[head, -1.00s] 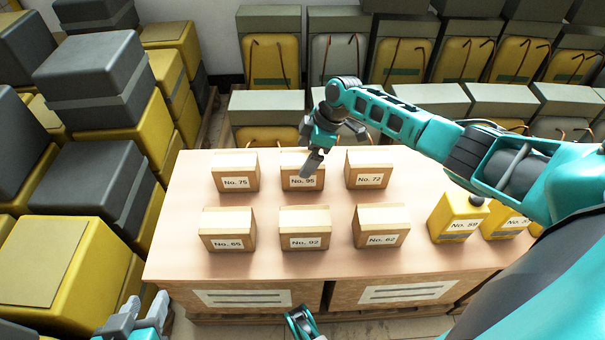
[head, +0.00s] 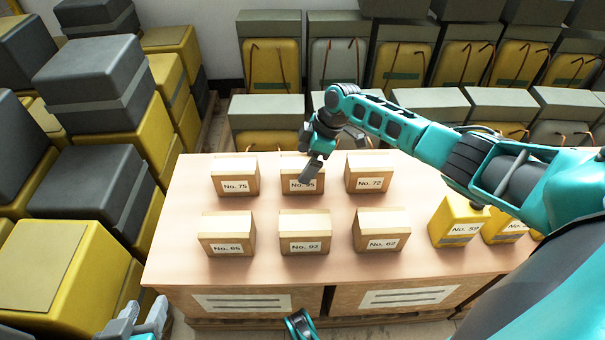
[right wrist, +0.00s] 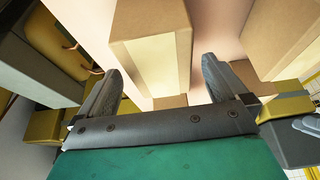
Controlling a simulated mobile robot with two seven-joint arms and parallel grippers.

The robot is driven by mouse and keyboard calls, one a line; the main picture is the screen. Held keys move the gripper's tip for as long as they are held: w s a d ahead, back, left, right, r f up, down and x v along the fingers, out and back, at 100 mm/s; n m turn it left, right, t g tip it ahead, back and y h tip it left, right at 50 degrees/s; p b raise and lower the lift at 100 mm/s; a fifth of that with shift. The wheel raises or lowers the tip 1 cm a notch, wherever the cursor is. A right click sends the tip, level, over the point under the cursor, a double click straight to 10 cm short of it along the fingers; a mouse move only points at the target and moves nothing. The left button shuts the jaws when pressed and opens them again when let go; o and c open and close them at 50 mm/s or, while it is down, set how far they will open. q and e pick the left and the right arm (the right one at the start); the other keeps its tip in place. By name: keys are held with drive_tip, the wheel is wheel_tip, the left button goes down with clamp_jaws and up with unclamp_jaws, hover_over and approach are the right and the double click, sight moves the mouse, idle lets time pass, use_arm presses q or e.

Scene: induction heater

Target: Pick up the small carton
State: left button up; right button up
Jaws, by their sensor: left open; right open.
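Several small brown cartons with pale tops and number labels stand in two rows on the table. The back row has No. 75 (head: 235,176), No. 95 (head: 296,186) and No. 72 (head: 369,173). The front row has No. 65 (head: 227,234), No. 92 (head: 305,233) and No. 62 (head: 381,231). My right gripper (head: 312,172) is open at carton No. 95 and hides part of its top and front. In the right wrist view a carton (right wrist: 152,45) lies ahead between the spread fingers; its label is not visible. My left gripper (head: 142,322) is open and empty at the bottom left edge.
Yellow containers labelled No. 59 (head: 458,222) and another (head: 505,228) stand on the right of the table (head: 180,262). Stacked yellow and grey cases (head: 98,190) crowd the left side. More cases (head: 268,66) line the back. The table's front left is bare.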

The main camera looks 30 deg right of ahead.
drive_tip(key=shift+c, duration=0.4)
drive_tip(key=c, duration=1.7)
